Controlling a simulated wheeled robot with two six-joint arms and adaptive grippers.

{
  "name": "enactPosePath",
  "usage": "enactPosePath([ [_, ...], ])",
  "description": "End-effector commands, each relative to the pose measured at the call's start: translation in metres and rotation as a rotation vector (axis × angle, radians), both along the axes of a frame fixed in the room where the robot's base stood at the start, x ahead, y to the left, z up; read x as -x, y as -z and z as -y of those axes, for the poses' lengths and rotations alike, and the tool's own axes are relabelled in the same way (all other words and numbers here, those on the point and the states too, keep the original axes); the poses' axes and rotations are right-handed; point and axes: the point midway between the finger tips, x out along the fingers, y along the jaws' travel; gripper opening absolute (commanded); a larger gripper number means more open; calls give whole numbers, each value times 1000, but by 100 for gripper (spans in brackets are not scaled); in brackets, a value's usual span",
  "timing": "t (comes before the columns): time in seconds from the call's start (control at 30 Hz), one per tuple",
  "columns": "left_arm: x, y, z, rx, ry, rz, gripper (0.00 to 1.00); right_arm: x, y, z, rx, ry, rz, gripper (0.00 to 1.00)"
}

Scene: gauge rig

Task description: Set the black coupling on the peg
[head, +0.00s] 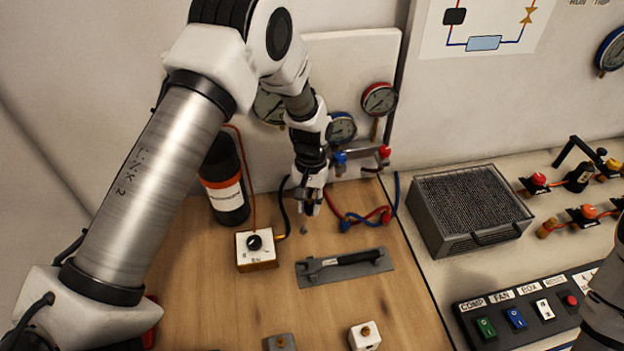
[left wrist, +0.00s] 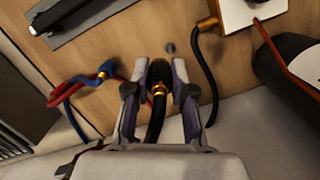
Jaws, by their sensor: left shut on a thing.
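My left gripper (head: 312,205) is shut on the black coupling (left wrist: 158,72), whose brass collar and black hose show between the fingers in the left wrist view (left wrist: 159,88). In the head view the coupling is mostly hidden by the fingers. A small grey peg (head: 303,229) stands on the wooden bench, just in front of the gripper. It also shows in the left wrist view (left wrist: 170,47), just beyond the coupling and apart from it in the picture. My right gripper is out of view.
A white box with a black knob (head: 254,248) stands left of the peg, with a black hose (left wrist: 205,75) from its brass fitting. A black bottle (head: 226,190) is behind it. A grey tool tray (head: 310,276) lies in front. Red and blue hoses (head: 370,219) lie right.

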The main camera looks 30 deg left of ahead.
Motion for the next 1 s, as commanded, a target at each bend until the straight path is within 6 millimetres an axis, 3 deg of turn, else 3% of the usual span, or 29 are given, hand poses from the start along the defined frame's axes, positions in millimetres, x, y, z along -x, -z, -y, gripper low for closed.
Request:
enactPosePath([
  [0.07,-5,4,-16,-3,-48,-3,0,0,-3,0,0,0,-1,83],
  [0.2,-6,22,-20,-7,-62,-1,0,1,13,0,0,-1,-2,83],
  [0.7,-6,19,-19,-7,-58,-1,0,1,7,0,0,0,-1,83],
  [1.0,-5,52,-19,-7,-57,-2,0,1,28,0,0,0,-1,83],
])
